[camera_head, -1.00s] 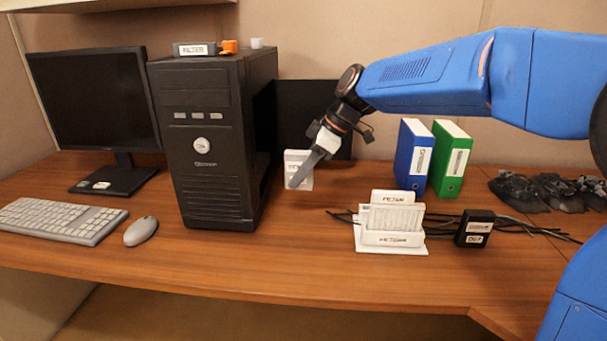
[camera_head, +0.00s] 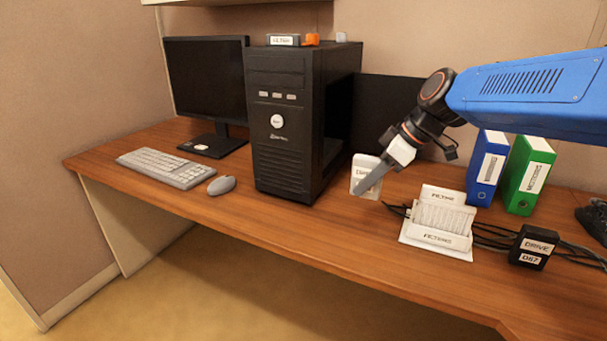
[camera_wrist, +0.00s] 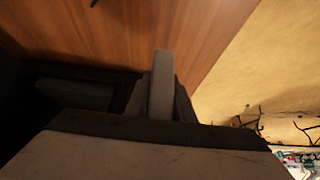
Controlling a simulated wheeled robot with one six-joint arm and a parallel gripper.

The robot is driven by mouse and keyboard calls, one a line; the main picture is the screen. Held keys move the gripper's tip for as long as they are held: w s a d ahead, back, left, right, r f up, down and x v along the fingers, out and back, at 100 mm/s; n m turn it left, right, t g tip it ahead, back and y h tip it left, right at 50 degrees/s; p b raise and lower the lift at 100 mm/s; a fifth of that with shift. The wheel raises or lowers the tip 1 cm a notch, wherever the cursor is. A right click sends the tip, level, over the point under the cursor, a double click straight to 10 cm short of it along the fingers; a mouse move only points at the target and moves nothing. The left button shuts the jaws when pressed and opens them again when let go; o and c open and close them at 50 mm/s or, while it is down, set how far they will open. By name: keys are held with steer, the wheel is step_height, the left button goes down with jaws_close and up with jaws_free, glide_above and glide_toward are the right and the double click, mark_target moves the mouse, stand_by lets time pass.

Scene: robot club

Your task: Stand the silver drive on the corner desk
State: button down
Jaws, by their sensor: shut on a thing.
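My gripper (camera_head: 374,180) is shut on a pale, silver-grey boxy drive (camera_head: 361,176) with a dark-lettered label, partly hidden by a finger. The drive looks upright, in front of the right side of the black computer tower. I cannot tell whether its lower edge touches the wood. The wrist view shows its narrow grey edge (camera_wrist: 162,85) between the dark fingers. The brown wooden corner desk (camera_head: 300,228) lies below and runs across the head view.
A white card holder (camera_head: 437,238) stands just right of the drive, with cables and a black labelled box (camera_head: 532,246) beyond. The computer tower (camera_head: 280,155) stands close on the left. Blue (camera_head: 487,170) and green (camera_head: 527,176) binders stand behind. The front desk strip is clear.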

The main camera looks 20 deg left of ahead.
steer(key=s+a, duration=0.4)
steer(key=shift+w+a+f, duration=0.1)
steer(key=shift+f, duration=2.4)
steer(key=shift+w+a+f, duration=0.1)
steer(key=shift+f, duration=2.35)
steer(key=shift+f, duration=0.15)
steer(key=c, duration=1.5)
jaws_free()
steer(key=shift+c, duration=0.2)
steer(key=shift+d, duration=0.1)
steer(key=v, duration=1.2)
steer(key=shift+s, duration=0.15)
